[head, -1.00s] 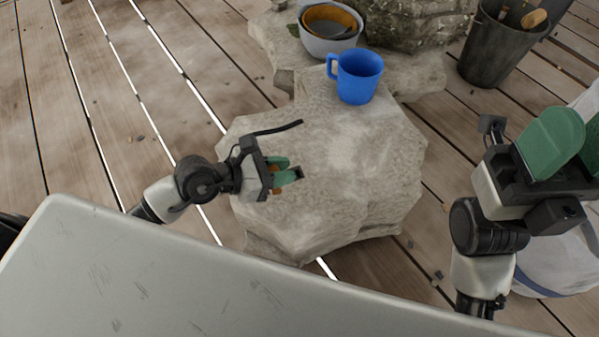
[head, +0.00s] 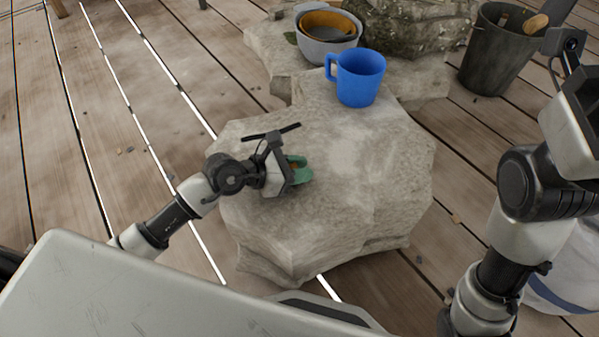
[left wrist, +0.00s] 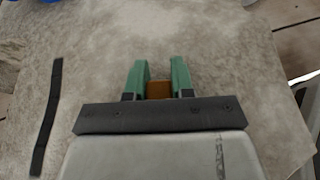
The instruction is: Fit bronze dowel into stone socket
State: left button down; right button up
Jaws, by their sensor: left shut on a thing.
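My left gripper (head: 302,170) has green fingers and is low over the pale stone block (head: 350,170), left of its middle. In the left wrist view, the fingers (left wrist: 158,80) are shut on a brown-orange piece, the bronze dowel (left wrist: 159,89). Only a short part of the dowel shows between the fingers. I cannot tell whether its hidden end touches the stone. I cannot make out a socket in either view. My right arm stands at the right edge of the head view, and its fingers are out of the picture.
A blue mug (head: 360,78) stands at the stone's far edge. Behind it are nested bowls (head: 327,50), and a dark bucket (head: 493,55) stands to the right. The stone's right side is clear.

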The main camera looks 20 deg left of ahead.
pick_arm(q)
jog(key=c, duration=1)
grip_release()
jog(key=shift+f, duration=0.15)
jog(key=shift+o, duration=0.2)
